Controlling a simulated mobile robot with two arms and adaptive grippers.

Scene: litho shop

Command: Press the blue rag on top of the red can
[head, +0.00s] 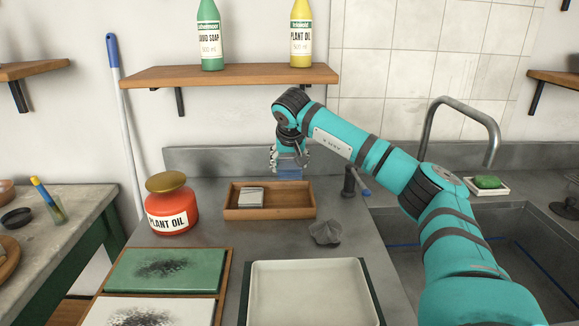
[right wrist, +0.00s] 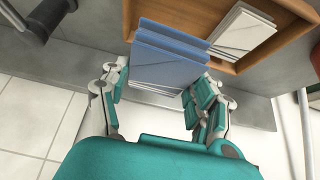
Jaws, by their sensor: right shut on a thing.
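The blue rag (head: 289,174) is a folded, layered square behind the wooden tray in the head view. My right gripper (head: 288,160) is shut on it from above. In the right wrist view the rag (right wrist: 168,48) sits between the two fingers of the gripper (right wrist: 160,88), its layers sticking out past the fingertips. The red can (head: 171,208), labelled PLANT OIL, stands upright on the steel counter to the left of the tray, with a brass-coloured domed top (head: 166,182). The rag is apart from the can. My left gripper is not in view.
The wooden tray (head: 297,207) holds folded white-grey cloths (head: 250,197). A crumpled grey cloth (head: 325,233) lies in front of it. A wall shelf (head: 235,75) with bottles hangs above. A pale tray (head: 310,290) is at the front; a sink and tap (head: 484,130) are right.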

